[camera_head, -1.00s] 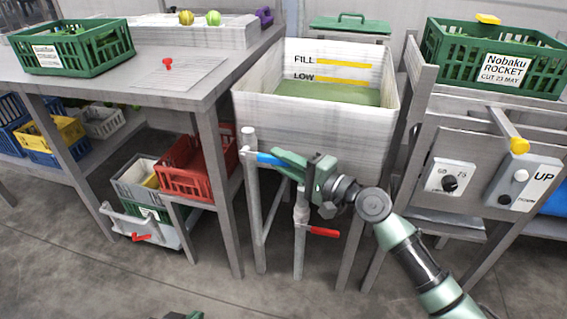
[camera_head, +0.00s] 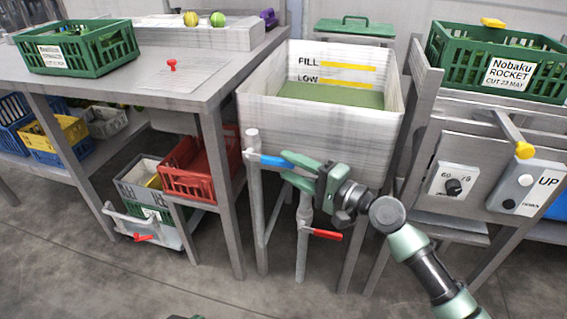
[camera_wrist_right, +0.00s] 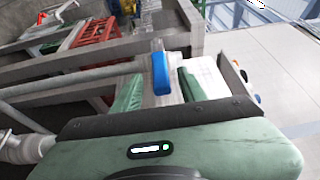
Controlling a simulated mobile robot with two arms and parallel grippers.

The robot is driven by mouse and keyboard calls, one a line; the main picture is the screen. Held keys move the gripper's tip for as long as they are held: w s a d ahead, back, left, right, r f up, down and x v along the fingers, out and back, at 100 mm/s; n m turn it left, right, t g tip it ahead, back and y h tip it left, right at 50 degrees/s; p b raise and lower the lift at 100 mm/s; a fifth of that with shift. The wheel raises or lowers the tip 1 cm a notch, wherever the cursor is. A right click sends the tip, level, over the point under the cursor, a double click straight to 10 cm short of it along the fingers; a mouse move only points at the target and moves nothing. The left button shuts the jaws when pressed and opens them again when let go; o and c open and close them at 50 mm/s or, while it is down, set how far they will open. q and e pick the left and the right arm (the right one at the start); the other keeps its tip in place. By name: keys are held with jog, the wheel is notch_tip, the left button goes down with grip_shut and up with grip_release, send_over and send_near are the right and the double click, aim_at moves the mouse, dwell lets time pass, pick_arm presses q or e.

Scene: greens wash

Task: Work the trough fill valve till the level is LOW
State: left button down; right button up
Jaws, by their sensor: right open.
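The trough (camera_head: 310,125) is a pale box with yellow FILL and LOW lines on its inner back wall. The green water surface (camera_head: 330,95) lies just under the LOW line. A blue valve handle (camera_head: 268,160) points right from the upright pipe (camera_head: 253,200) at the trough's front left. My right gripper (camera_head: 286,167) is open, its fingers at the handle's free end. In the right wrist view the blue handle (camera_wrist_right: 160,75) shows between the two spread fingers; whether they touch it I cannot tell.
A red lever (camera_head: 325,234) sits on a second pipe below the trough. A control panel with a dial (camera_head: 453,186) and UP/DOWN buttons (camera_head: 525,187) is at the right. A table (camera_head: 120,85) stands left, with a red crate (camera_head: 188,172) below it.

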jog(key=v, duration=0.4)
jog(key=shift+s, duration=0.1)
jog(key=shift+s+d, duration=0.3)
jog(key=shift+d, duration=0.05)
